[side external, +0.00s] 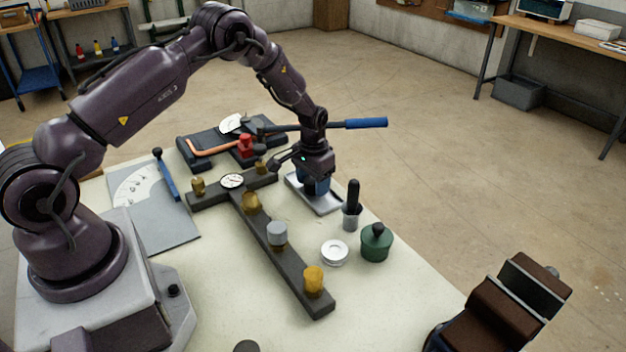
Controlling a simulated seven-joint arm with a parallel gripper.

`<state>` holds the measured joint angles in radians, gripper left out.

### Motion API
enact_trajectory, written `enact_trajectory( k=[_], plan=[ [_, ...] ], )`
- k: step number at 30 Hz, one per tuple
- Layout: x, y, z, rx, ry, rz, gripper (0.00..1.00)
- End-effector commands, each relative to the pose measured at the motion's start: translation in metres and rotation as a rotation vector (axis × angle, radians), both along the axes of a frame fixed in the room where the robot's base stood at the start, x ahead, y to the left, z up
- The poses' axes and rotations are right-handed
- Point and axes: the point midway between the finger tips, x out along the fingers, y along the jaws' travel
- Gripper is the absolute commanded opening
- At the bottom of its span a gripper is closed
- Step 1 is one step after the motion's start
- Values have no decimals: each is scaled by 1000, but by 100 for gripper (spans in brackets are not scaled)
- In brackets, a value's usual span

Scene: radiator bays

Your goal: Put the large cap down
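My gripper (314,188) points down over a shallow silver tray (328,208) near the far edge of the table. A blue thing (322,186), perhaps the large cap, shows directly below the gripper body, at the fingers. The fingers partly hide it, so I cannot tell whether they grip it or whether it touches the tray. A grey cap-like piece (277,231) sits on the dark T-shaped pipe (266,230).
Near the tray stand a black-handled tool (352,205), a silver ring (334,252) and a green pot (376,244). Brass fittings (313,281) rise from the pipe. A blue-handled bar (365,123) shows by my wrist. A gauge plate (152,205) lies left. The front table is mostly clear.

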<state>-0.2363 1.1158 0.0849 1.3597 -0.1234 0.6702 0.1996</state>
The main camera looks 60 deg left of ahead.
Motion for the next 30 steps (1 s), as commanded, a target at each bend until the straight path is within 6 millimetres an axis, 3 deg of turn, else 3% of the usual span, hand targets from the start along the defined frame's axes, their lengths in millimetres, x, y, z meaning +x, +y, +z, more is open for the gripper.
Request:
enact_trajectory(
  k=[13, 24, 30],
  plan=[
    [0, 0, 8, 0, -1, 0, 72],
    [1, 0, 83, 2, -4, 0, 72],
    [0, 0, 113, 0, -1, 0, 72]
  ],
)
